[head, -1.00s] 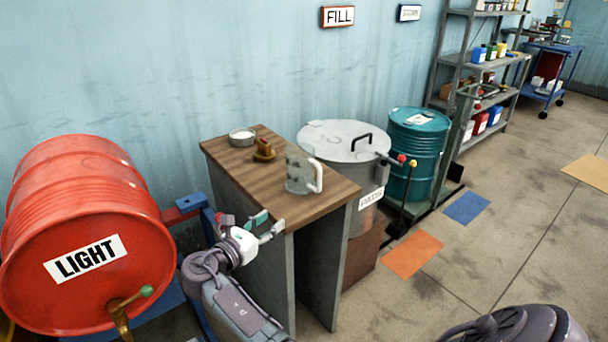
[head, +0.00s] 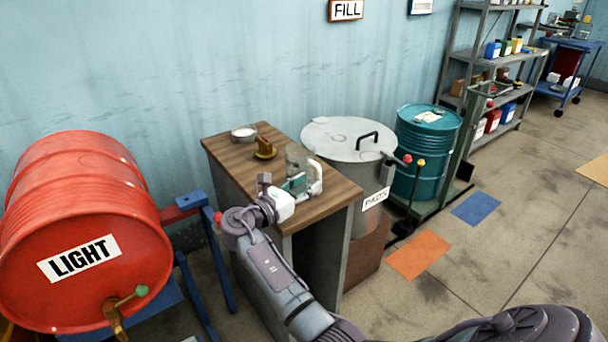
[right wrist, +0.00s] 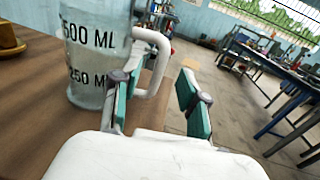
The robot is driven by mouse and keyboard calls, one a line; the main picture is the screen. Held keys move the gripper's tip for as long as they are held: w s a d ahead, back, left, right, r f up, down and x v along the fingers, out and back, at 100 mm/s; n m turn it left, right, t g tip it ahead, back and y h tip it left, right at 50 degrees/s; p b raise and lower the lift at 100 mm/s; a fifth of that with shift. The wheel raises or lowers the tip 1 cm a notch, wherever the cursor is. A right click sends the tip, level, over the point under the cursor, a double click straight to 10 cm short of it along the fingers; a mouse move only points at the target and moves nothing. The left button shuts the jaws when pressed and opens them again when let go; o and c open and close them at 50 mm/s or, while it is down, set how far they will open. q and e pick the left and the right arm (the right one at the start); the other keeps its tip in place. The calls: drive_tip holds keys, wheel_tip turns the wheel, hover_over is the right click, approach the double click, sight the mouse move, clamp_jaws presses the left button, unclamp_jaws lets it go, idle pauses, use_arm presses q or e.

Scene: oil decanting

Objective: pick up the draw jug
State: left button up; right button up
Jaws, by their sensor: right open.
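The draw jug (head: 296,157) is a clear, upright vessel with a white handle. It stands on the wooden-topped bench (head: 226,158). In the right wrist view the jug (right wrist: 88,60) shows 500 ML and 250 ML marks, and its handle (right wrist: 161,62) points toward the gap between my fingers. My right gripper (head: 304,185) is at the jug's near side, partly covering it in the head view. In the right wrist view the right gripper (right wrist: 157,104) is open, with its left finger beside the jug body. I cannot tell whether it touches. My left gripper is out of view.
A small dish (head: 244,134) and a brown object on a yellow saucer (head: 264,153) stand behind the jug. Floor at right is mostly open.

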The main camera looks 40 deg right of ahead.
sight(318, 177)
drive_tip(key=d, duration=0.3)
drive_tip(key=w+d, duration=0.1)
drive_tip(key=d, duration=0.1)
drive_tip(key=shift+d+p, duration=0.15)
drive_tip(key=shift+p, duration=0.15)
clamp_jaws()
